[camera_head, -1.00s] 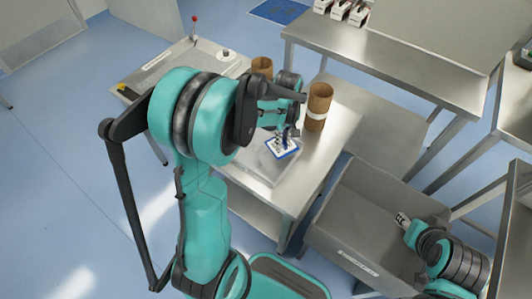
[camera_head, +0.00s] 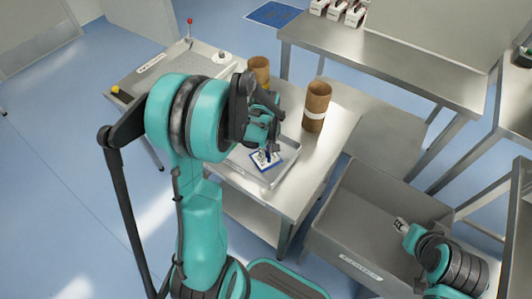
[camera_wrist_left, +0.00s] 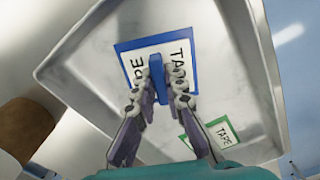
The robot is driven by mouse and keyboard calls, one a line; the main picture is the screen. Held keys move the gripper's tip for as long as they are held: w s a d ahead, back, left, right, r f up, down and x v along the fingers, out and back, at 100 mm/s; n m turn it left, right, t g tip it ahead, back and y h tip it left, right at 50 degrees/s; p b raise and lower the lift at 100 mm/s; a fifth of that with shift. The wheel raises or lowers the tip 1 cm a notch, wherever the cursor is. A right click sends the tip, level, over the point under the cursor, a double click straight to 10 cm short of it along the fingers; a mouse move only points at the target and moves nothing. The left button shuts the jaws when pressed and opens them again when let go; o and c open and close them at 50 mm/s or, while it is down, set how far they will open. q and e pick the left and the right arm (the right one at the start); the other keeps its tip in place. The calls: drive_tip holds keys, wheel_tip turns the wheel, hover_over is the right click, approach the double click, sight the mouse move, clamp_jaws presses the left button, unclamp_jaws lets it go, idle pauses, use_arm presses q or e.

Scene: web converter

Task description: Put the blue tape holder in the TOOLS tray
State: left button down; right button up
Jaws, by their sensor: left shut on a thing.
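The blue tape holder (camera_wrist_left: 157,65) is a flat blue-edged plate with white TAPE lettering panels and a blue grip in its middle. My left gripper (camera_wrist_left: 160,85) is shut on that grip. In the head view the holder (camera_head: 265,161) is over a shallow metal tray (camera_head: 284,168), near its far side. The tray's wall (camera_wrist_left: 262,60) surrounds the holder in the wrist view. I cannot tell whether the holder touches the tray floor. No TOOLS label is readable. My right gripper (camera_head: 402,225) is by the deep grey bin; its fingers are too small to judge.
A green-edged TAPE plate (camera_wrist_left: 215,135) lies in the tray beside the holder. Two brown cardboard tubes (camera_head: 317,106) (camera_head: 259,73) stand on the steel table (camera_head: 335,130) behind the tray. A deep grey bin (camera_head: 365,225) with a front label stands right of the table.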

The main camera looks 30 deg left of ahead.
use_arm(q)
drive_tip(key=c, duration=1.6)
unclamp_jaws()
drive_tip(key=shift+f, duration=0.15)
wheel_tip(320, 180, up, 11)
drive_tip(key=p, duration=0.5)
drive_tip(key=s+d+r+m+t, duration=0.2)
drive_tip(key=s+d+r+m, duration=0.1)
drive_tip(key=m, duration=0.1)
drive_tip(key=s+d+r+m+t, duration=0.2)
drive_tip(key=s+d+r+m, duration=0.1)
drive_tip(key=s+d+m, duration=0.1)
drive_tip(key=s+d+r+m+t, duration=0.3)
drive_tip(key=s+m, duration=0.1)
drive_tip(key=shift+d+r+m, duration=0.2)
drive_tip(key=shift+d+m, duration=0.1)
drive_tip(key=shift+d, duration=0.05)
